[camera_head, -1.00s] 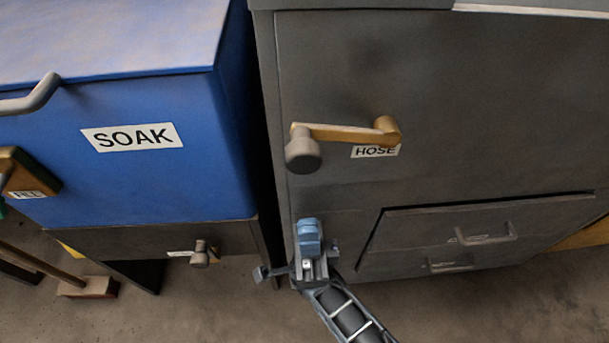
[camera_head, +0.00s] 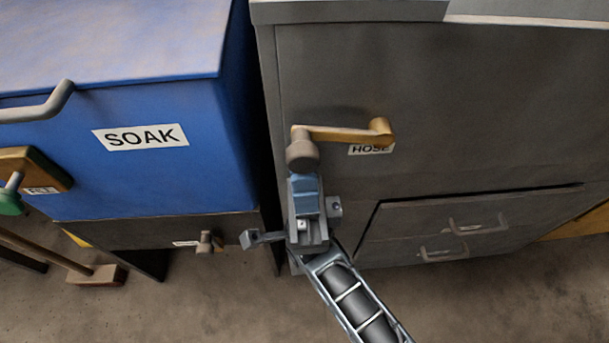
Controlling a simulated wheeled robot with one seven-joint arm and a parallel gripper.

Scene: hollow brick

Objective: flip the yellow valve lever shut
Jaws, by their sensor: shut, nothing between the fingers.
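The yellow valve lever (camera_head: 345,133) is on the front of the grey cabinet (camera_head: 440,85), above a label reading HOSE (camera_head: 371,149). It lies roughly level, from a round hub at its right end to a grey-brown knob (camera_head: 302,154) at its left end. My gripper (camera_head: 305,180) is shut and empty, directly below the knob. Its blue fingertips are very near the knob's underside; I cannot tell whether they touch it.
A blue bin labelled SOAK (camera_head: 165,175) stands at left with a grey handle (camera_head: 40,105). A small tap (camera_head: 206,243) is below it. Drawers with handles (camera_head: 475,225) are low on the cabinet at right. A broom head (camera_head: 98,277) is on the floor.

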